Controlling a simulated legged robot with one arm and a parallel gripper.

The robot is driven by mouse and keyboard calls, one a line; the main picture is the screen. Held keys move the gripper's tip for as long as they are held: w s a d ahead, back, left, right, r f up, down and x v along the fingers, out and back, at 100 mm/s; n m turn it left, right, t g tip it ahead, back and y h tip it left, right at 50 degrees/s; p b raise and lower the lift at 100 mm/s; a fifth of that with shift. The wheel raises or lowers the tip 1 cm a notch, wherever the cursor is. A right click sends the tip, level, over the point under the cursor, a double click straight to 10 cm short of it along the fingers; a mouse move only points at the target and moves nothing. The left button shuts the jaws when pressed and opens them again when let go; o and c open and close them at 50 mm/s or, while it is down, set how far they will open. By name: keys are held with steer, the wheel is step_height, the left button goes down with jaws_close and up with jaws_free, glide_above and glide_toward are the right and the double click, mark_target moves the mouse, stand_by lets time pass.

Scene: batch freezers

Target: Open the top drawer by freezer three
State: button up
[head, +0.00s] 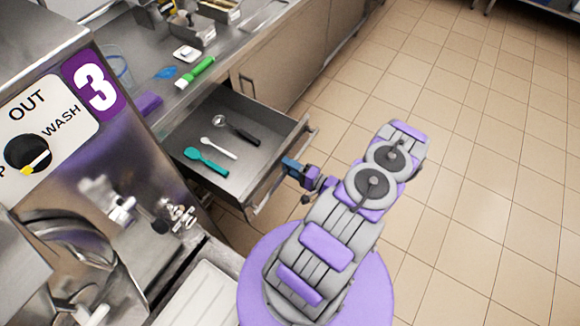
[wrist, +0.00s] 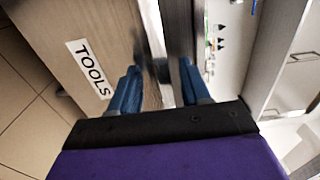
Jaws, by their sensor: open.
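The top drawer (head: 222,172) beside freezer three (head: 130,175) is pulled out, and its inside shows in the head view. A teal utensil (head: 206,161), a white spoon (head: 218,148) and a dark-handled scoop (head: 236,130) lie in it. My gripper (head: 291,165) is at the drawer's front, by the bar handle (head: 283,172). In the wrist view my gripper (wrist: 157,88) has its two blue fingers apart, with the drawer's front edge and handle region between them. I cannot tell whether the fingers touch the handle. A TOOLS label (wrist: 89,68) is on the drawer front.
A steel counter (head: 225,60) above the drawer holds a green-handled brush (head: 195,72), a small white item (head: 187,53) and metal containers (head: 192,28). A closed cabinet door (head: 270,75) stands beyond the drawer. The tiled floor (head: 470,150) on the right is clear.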

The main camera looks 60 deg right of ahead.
steer(key=shift+a, duration=0.1)
steer(key=s+p, duration=0.2)
steer(key=s, duration=1.5)
steer(key=shift+s+d+p, duration=0.25)
steer(key=shift+d+p, duration=0.05)
steer(key=shift+d, duration=0.1)
